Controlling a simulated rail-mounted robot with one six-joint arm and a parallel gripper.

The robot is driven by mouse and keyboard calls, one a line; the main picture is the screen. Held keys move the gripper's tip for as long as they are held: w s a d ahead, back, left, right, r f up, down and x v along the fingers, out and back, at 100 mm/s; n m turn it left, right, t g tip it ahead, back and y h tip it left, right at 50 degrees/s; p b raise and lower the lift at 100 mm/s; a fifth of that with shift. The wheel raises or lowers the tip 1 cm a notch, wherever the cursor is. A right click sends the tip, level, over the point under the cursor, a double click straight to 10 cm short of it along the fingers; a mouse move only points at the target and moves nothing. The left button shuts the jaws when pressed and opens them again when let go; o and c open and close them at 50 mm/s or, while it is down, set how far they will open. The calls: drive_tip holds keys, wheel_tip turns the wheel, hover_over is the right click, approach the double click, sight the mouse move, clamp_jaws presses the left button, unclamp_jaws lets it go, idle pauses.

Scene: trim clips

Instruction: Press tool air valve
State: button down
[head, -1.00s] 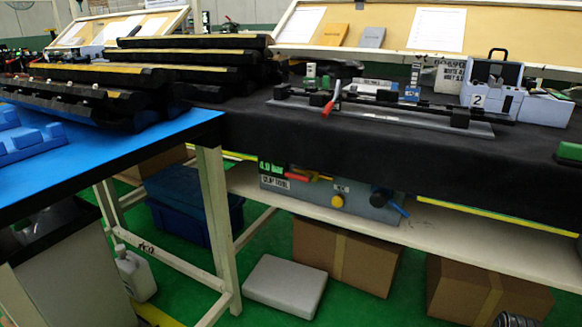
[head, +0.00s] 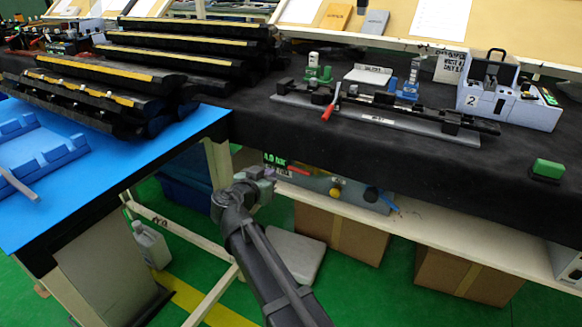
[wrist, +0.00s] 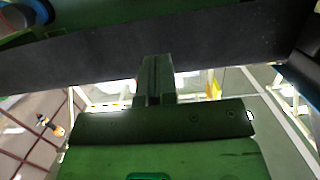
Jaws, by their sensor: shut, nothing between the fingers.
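The air panel (head: 318,182) is a grey box under the edge of the black-covered bench. It has a green display (head: 274,160) reading about 4.0 bar, a red lever (head: 298,170), a yellow knob (head: 335,191) and a blue lever or hose (head: 383,199) at its right. My gripper (head: 268,178) is in front of the panel's left end and hides part of it. I cannot tell whether it touches the panel. In the wrist view my gripper's fingers (wrist: 155,80) are together and empty, below a dark band.
The black bench (head: 400,155) overhangs the panel, with a white shelf (head: 470,240) below. The blue-topped table (head: 95,215) stands at the left. Cardboard boxes (head: 340,228) and a grey block (head: 295,255) are low down. A green button (head: 547,169) sits at the bench's right.

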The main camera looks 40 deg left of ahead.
drive_tip(key=shift+w, duration=0.15)
drive_tip(key=b, duration=0.2)
approach(291, 169)
drive_tip(key=w+r, duration=0.3)
drive_tip(key=w, duration=0.2)
drive_tip(key=w+f+b, duration=0.2)
drive_tip(key=f+b, duration=0.1)
drive_tip(key=shift+w+a+f, duration=0.15)
drive_tip(key=shift+w+a, duration=0.1)
drive_tip(key=shift+w, duration=0.1)
